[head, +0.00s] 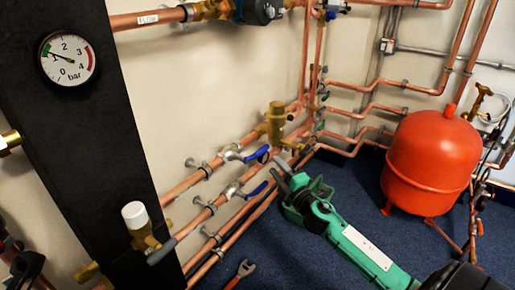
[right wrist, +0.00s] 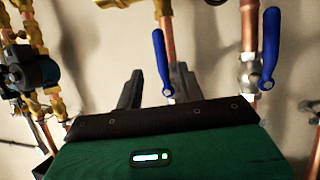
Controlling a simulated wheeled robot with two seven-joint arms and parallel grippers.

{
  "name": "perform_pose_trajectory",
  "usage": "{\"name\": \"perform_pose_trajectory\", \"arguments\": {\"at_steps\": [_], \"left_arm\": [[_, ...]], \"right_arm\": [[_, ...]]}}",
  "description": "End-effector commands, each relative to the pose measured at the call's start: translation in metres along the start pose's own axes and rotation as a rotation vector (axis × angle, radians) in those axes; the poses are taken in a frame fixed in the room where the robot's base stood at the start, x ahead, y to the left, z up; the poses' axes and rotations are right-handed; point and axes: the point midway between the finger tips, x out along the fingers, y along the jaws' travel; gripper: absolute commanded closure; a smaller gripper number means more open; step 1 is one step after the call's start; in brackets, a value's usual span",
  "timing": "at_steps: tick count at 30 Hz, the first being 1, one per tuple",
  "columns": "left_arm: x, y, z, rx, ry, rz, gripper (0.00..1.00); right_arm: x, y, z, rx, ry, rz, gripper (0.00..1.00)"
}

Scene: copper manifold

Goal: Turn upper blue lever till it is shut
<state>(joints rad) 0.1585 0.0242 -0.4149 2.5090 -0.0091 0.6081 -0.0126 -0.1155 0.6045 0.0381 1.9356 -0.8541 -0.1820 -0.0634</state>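The upper blue lever (head: 257,154) sits on a silver valve on the upper copper pipe, right of the black column. A second blue lever (head: 256,189) sits on the pipe below. My right gripper (head: 278,172) is green with dark fingers; it is open and empty, close to the ends of both levers. In the right wrist view, one blue lever (right wrist: 159,62) shows between the spread fingers (right wrist: 158,88), and the other blue lever (right wrist: 271,48) stands to the right. Both run roughly along their pipes there. I cannot tell whether any finger touches a lever.
A red tank (head: 430,155) stands on the blue carpet at the right. A pressure gauge (head: 67,59) is on the black column at the left. A wrench (head: 241,272) lies on the floor. Copper pipes run along the wall behind my gripper; brass fittings (head: 277,120) stand above it.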

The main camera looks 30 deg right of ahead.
Motion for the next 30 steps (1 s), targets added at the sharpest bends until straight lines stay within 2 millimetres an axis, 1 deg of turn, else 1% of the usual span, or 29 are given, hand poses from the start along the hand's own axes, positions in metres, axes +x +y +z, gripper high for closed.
{"name": "perform_pose_trajectory", "arguments": {"at_steps": [1, 3, 18, 24, 30], "left_arm": [[-0.001, 0.001, 0.0, -0.002, 0.003, 0.001, 0.64], [0.0, 0.002, 0.0, -0.006, 0.005, 0.003, 0.64], [0.001, 0.009, 0.001, -0.024, 0.016, 0.016, 0.64], [0.004, 0.011, -0.001, -0.03, 0.034, 0.023, 0.64], [0.007, 0.012, 0.0, -0.032, 0.039, 0.024, 0.64]], "right_arm": [[0.008, 0.0, 0.001, -0.002, 0.0, 0.002, 0.61], [0.018, -0.001, 0.0, -0.001, 0.001, 0.002, 0.61], [0.082, -0.001, 0.001, 0.0, -0.001, 0.001, 0.61], [0.101, -0.002, 0.001, 0.001, -0.001, 0.0, 0.61], [0.11, -0.001, 0.001, 0.001, -0.002, 0.0, 0.61]]}}
